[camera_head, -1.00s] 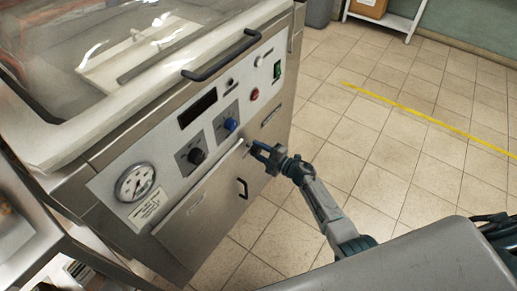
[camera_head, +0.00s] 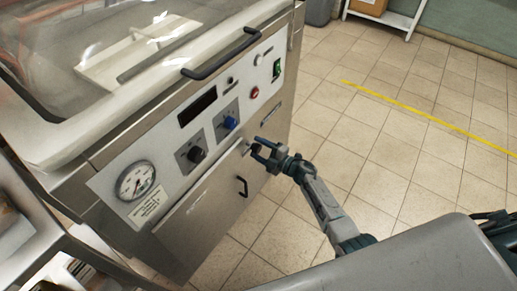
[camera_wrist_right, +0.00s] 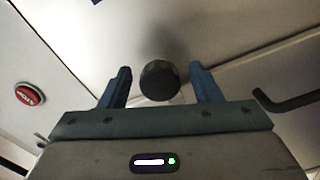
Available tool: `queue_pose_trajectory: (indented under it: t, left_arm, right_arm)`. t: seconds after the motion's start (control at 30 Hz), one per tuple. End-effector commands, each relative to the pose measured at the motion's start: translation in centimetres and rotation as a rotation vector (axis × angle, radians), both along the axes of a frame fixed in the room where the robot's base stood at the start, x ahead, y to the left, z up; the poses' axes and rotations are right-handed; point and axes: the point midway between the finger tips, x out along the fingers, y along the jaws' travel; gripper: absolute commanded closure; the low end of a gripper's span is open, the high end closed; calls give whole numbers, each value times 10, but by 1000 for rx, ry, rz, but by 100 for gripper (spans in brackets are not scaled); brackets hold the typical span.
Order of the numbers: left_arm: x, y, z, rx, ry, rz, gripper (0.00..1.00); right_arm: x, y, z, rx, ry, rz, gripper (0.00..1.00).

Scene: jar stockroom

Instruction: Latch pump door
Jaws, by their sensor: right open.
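The pump door (camera_head: 205,216) is the steel panel low on the front of the machine. It looks shut or nearly so; I cannot tell whether a thin gap is left at its upper edge. Its black handle (camera_head: 242,187) also shows in the right wrist view (camera_wrist_right: 285,102). My right gripper (camera_head: 260,148) is open at the door's upper right corner. In the right wrist view a dark round knob (camera_wrist_right: 159,80) sits between the open fingers (camera_wrist_right: 160,82), with space on both sides. The knob is mostly hidden in the head view. My left gripper is out of view.
The control panel above the door carries a gauge (camera_head: 136,181), a black knob (camera_head: 196,154), a blue knob (camera_head: 230,122) and a red button (camera_head: 255,92). A black lid handle (camera_head: 222,56) juts out above. Tiled floor (camera_head: 375,140) is clear to the right.

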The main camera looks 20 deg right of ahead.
Motion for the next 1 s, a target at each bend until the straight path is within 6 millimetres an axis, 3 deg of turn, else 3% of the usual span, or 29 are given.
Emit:
queue_pose_trajectory:
  t: [0.33, 0.53, 1.0]
  left_arm:
    - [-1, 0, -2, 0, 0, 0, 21]
    - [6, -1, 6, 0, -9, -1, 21]
    - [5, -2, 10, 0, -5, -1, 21]
  right_arm:
    - [-51, -40, -2, -4, 3, 0, 42]
    - [-75, -58, -2, -1, 2, 0, 42]
    - [-83, -64, -1, 0, 1, 0, 42]
